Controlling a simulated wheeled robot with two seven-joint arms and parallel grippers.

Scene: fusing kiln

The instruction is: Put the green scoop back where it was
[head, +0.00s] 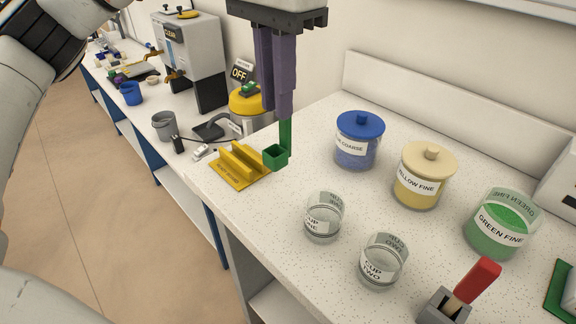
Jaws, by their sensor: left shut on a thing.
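My left gripper (277,112) points straight down at the top middle, its purple fingers shut on the upright handle of the green scoop (276,157). The scoop's square cup hangs at the lower end of the handle. It shows beside the right end of the yellow ridged rest (231,178) on the counter's left edge. I cannot tell whether the cup touches the counter or the rest. My right gripper is not in view.
Clear cups one (324,218) and two (384,262) stand in front. Behind are blue-lidded (359,126), yellow fine (425,175) and open green fine jars (500,222). A red-handled tool (477,281) stands in a grey block. A yellow canister (249,108) stands behind the rest.

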